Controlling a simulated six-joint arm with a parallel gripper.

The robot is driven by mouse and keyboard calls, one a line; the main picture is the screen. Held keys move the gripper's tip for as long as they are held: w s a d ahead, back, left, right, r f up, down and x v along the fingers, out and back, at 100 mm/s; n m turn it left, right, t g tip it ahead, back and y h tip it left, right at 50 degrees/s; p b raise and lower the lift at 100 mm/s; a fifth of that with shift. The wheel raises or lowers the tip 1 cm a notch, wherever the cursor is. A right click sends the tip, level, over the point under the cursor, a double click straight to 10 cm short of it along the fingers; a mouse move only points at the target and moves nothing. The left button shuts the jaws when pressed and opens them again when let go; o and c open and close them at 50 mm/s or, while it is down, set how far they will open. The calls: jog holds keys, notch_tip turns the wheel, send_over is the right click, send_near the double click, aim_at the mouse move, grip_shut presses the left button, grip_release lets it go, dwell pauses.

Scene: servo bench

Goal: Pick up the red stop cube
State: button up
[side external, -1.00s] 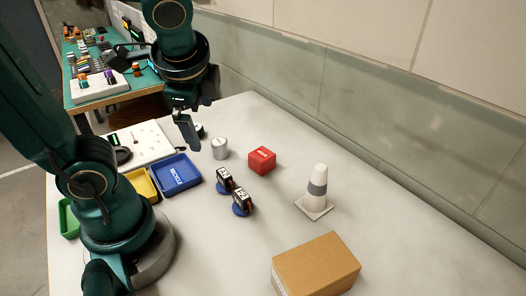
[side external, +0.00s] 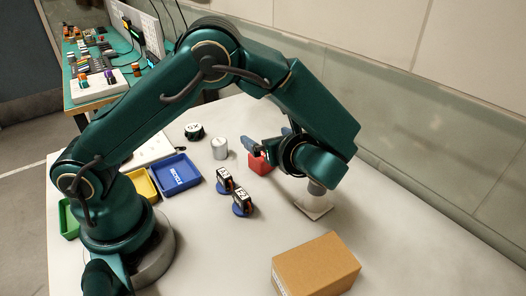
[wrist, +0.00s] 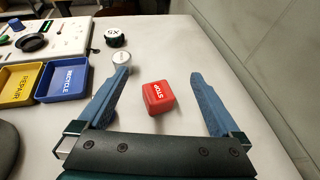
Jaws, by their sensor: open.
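The red stop cube (wrist: 158,97) sits on the white table with "STOP" lettering on it. In the wrist view it lies between my two open blue fingers, slightly left of the middle, with space on both sides. In the side view the cube (side external: 259,164) is partly hidden by my gripper (side external: 262,143). My gripper (wrist: 156,92) is open and empty in the wrist view. The fingers do not touch the cube there.
A silver cylinder (side external: 220,147) stands left of the cube. Two small servos (side external: 233,193) stand in front. The blue tray (side external: 197,177), yellow tray (side external: 147,193) and cardboard box (side external: 316,266) are nearby.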

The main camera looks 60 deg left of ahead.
aim_at(262, 161)
jog(key=shift+f, duration=2)
notch_tip(262, 161, down, 2)
jog(key=shift+f, duration=0.25)
jog(key=shift+x, duration=1.45)
jog(key=shift+r, duration=0.1)
jog(key=shift+c, duration=0.3)
jog(key=c, duration=1.2)
jog(key=shift+r, duration=0.1)
